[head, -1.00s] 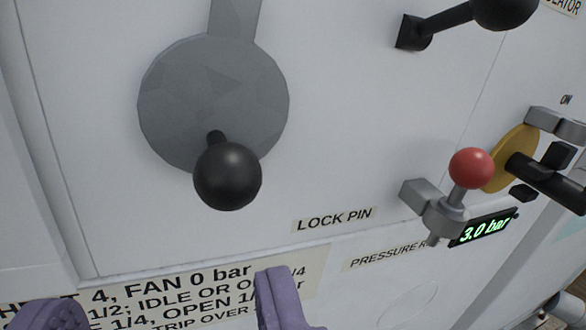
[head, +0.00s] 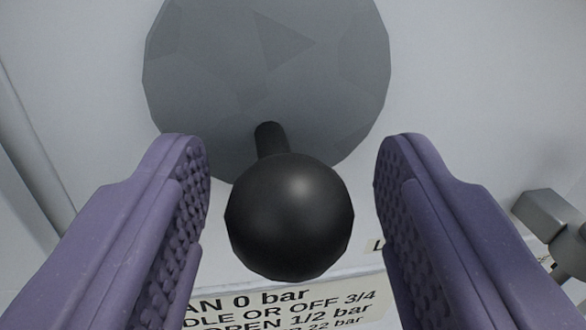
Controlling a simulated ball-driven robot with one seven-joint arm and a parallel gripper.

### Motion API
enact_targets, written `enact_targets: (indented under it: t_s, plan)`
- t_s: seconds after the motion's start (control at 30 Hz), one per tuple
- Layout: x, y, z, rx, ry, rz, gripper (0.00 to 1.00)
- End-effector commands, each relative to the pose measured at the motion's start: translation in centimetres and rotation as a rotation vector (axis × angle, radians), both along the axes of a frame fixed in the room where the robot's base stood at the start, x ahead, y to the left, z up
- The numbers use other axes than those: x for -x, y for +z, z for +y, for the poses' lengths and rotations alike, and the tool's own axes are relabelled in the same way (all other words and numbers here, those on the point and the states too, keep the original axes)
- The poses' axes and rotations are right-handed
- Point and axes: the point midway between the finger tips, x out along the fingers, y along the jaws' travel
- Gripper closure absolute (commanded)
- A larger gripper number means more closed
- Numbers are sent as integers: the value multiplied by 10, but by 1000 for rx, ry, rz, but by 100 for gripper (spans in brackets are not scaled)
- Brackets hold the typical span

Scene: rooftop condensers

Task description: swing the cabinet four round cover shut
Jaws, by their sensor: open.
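The round cover (head: 330,60) is a flat grey disc on the white cabinet face, at the top middle of the head view. A black ball knob (head: 289,217) stands out from its lower part on a short black stem (head: 270,140). My gripper (head: 292,165) is open, with one purple ridged finger on each side of the knob. A gap shows between the knob and each finger, and neither seems to touch it. The top of the cover is cut off by the frame, and the knob hides part of its lower edge.
A label plate (head: 290,305) with printed fan and bar settings lies below the knob, partly behind it and the fingers. A grey metal bracket (head: 548,217) sticks out at the right edge. A vertical cabinet edge runs down the left.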

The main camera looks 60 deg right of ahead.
Motion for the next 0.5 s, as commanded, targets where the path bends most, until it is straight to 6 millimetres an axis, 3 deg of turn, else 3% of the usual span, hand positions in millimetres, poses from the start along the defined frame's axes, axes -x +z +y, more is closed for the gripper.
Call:
enact_targets:
  t_s: [0.03,0.27,0.5]
  plan:
    - [0,0,0,0,0,0,44]
    - [0,0,0,0,0,0,97]
    - [1,-3,-1,24,1,19,100]
